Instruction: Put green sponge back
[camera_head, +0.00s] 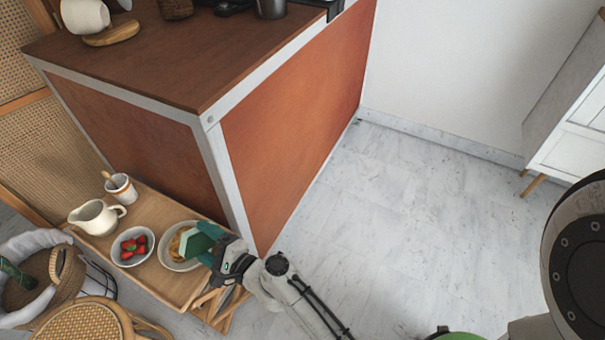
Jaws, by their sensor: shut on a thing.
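The green sponge (196,243) is a small dark green block with a paler face. My gripper (213,253) is shut on it. In the head view, the sponge appears over the right part of a white bowl (170,262) that holds pale yellowish pieces. I cannot tell whether the sponge touches the bowl or hangs above it. My gripper's fingers partly hide the sponge's right side.
A low wooden tray table (160,207) bears a bowl of strawberries (132,246), a cream jug (96,217) and a cup (121,187). The brown cart (290,120) stands just behind. A basket (45,280) and rattan stool (85,322) are left.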

